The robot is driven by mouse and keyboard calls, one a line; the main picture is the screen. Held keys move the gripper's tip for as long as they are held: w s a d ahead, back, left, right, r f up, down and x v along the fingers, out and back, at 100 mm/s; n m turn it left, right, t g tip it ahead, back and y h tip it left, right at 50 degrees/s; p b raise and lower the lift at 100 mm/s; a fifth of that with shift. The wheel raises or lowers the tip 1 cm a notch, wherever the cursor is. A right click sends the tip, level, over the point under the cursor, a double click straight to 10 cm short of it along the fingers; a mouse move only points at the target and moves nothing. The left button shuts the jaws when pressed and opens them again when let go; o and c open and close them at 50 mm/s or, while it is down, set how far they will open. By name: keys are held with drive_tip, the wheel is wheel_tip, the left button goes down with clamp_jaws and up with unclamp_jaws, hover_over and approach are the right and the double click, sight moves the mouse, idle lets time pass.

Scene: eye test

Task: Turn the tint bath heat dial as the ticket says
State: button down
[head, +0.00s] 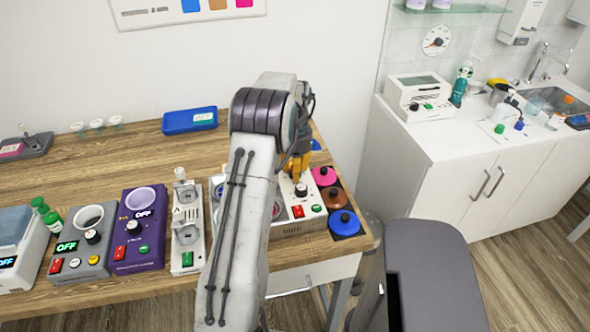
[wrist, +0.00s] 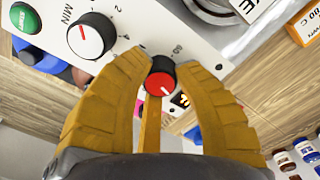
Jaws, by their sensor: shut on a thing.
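A small red-topped knob with a black side (wrist: 160,80) stands on the white panel between my fingertips. My gripper (wrist: 163,66) has yellow fingers closed around it, one on each side. In the head view my gripper (head: 298,165) reaches down onto the white tint bath unit (head: 290,228) and hides this knob. A white-topped black dial (wrist: 91,36) with a red pointer sits beside it, near the marks MIN and 2. It also shows in the head view (head: 301,190). An orange-edged card (wrist: 306,25) reads "80 C", partly cut off.
A green button (head: 317,208) and a red button (head: 297,211) are on the unit's front. Pink, brown and blue lidded pots (head: 343,222) stand close to its right. A purple device (head: 137,250) stands to the left. My arm covers part of the table.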

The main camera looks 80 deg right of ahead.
drive_tip(key=shift+a+f+m, duration=0.15)
drive_tip(key=shift+m, duration=0.95)
drive_tip(key=c, duration=0.9)
unclamp_jaws()
drive_tip(key=shift+r, duration=0.2)
wheel_tip(320, 180, up, 12)
drive_tip(key=shift+f, duration=0.1)
